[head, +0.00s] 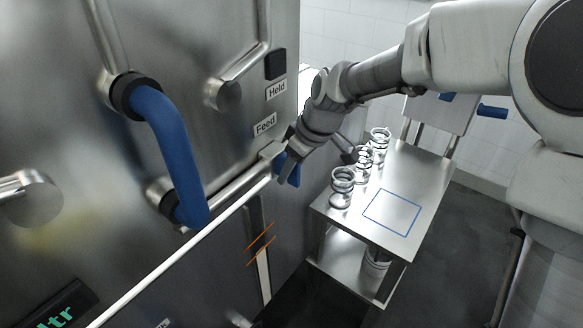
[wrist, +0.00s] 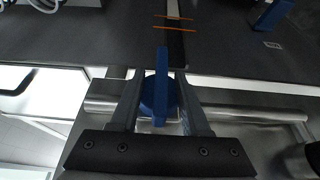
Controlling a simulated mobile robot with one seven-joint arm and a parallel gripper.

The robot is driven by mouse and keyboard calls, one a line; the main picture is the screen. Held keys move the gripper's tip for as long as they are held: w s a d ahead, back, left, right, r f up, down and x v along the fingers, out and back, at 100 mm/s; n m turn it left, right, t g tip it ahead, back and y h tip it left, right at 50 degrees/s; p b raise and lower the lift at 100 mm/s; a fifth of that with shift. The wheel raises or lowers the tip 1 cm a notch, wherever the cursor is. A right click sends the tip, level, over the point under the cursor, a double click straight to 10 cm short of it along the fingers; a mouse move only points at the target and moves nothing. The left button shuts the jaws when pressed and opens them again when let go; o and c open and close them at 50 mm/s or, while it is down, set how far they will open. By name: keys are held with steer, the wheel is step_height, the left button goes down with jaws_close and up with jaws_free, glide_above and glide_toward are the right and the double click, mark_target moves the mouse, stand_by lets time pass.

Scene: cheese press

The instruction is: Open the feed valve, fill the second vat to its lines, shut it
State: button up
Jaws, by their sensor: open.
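The feed valve's blue handle (head: 293,170) is below the "Feed" label (head: 265,125) on the steel wall, at the end of a pipe. In the wrist view the blue handle (wrist: 162,88) stands between my two fingers, lined up with the level strip. My gripper (wrist: 160,78) is open around it, with a finger on each side; contact cannot be told. In the head view my gripper (head: 301,150) partly hides the valve. The level strip (head: 264,275) has two orange lines (head: 261,242). Its white part reaches about the lower line; the part above is dark.
A large blue bar handle (head: 172,150) sticks out left of the valve. A "Held" label (head: 277,91) is above. A steel table (head: 417,170) at right carries three ringed glass-like pieces (head: 342,187) and a blue outlined square (head: 393,212).

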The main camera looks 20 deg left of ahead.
jaws_close()
steer(key=shift+p, duration=0.3)
steer(key=g+y+p, duration=0.1)
steer(key=g+p, duration=0.1)
steer(key=shift+r+m+g, duration=0.15)
steer(key=shift+m+g, duration=0.15)
steer(key=shift+m+g+y+p, duration=0.4)
steer(key=shift+g+y+p, duration=0.6)
steer(key=shift+g, duration=0.7)
jaws_free()
